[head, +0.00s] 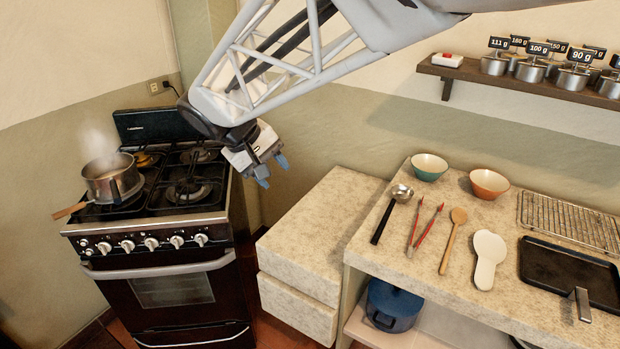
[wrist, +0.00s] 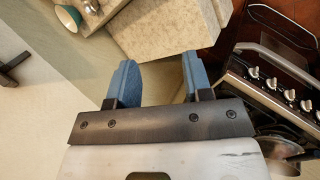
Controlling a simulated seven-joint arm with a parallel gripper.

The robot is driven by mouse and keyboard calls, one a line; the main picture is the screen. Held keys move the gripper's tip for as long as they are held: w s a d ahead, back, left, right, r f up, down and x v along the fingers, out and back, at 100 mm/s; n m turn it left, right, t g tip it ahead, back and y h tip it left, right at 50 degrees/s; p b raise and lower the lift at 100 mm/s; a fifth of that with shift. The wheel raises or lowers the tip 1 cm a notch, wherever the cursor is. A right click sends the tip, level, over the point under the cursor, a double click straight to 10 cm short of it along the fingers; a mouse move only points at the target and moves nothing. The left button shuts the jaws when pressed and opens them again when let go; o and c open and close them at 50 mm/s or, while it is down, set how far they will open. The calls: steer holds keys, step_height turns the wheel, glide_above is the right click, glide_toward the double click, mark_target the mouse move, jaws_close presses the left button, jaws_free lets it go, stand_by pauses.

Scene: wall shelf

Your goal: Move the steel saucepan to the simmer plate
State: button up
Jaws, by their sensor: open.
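The steel saucepan (head: 112,180) stands on the front left burner of the stove (head: 152,250) in the head view. It has a wooden handle (head: 70,211) pointing to the front left, and steam rises from it. My gripper (head: 271,172) is open and empty, in the air to the right of the stove, well apart from the saucepan. In the wrist view its two blue fingers (wrist: 158,80) are spread with nothing between them.
A stone-topped drawer block (head: 310,225) stands right of the stove. The counter (head: 400,250) holds a ladle (head: 392,213), red tongs (head: 425,230), wooden spoon (head: 453,240), white spoon rest (head: 487,258), two bowls (head: 430,166), a rack (head: 570,222) and a black tray (head: 567,272). A shelf (head: 520,85) holds several labelled pots.

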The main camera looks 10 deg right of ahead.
steer(key=s+d+f+m+y, duration=0.1)
steer(key=s+d+y, duration=0.1)
steer(key=s+d, duration=0.2)
steer(key=s+d+f+m+y, duration=0.1)
steer(key=s+d, duration=0.3)
steer(key=s, duration=0.7)
steer(key=s+d+f+m+t+y, duration=0.1)
steer(key=s+d, duration=0.3)
steer(key=s, duration=0.4)
steer(key=shift+d+f+m+y, duration=0.15)
steer(key=shift+f+m+y, duration=0.45)
steer(key=shift+y, duration=0.2)
